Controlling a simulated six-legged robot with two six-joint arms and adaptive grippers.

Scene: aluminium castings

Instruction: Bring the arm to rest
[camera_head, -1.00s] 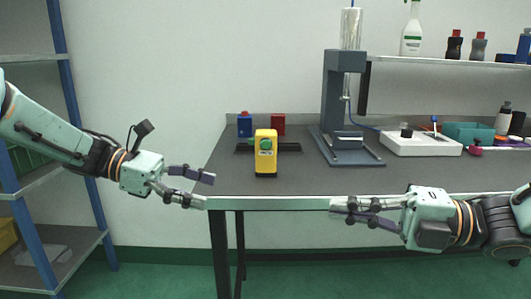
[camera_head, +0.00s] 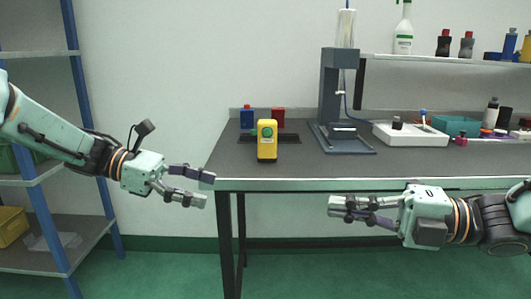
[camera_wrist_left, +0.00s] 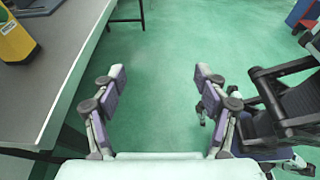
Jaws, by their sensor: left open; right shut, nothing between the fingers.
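My left gripper (camera_head: 203,188) is in the head view, left of the table's front left corner. It is open and empty, and its two fingers also show spread apart in the left wrist view (camera_wrist_left: 158,75) with green floor between them. My right gripper (camera_head: 335,207) is at the lower right of the head view, in front of the table's front edge. Its fingers are together and hold nothing.
The dark-topped table (camera_head: 300,165) carries a yellow device (camera_head: 267,142) with a green button, blue (camera_head: 247,117) and red (camera_head: 278,117) objects, a grey stand (camera_head: 327,90) and a white box (camera_head: 410,134). A blue-post shelf (camera_head: 85,110) stands at left. Green floor is open in front.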

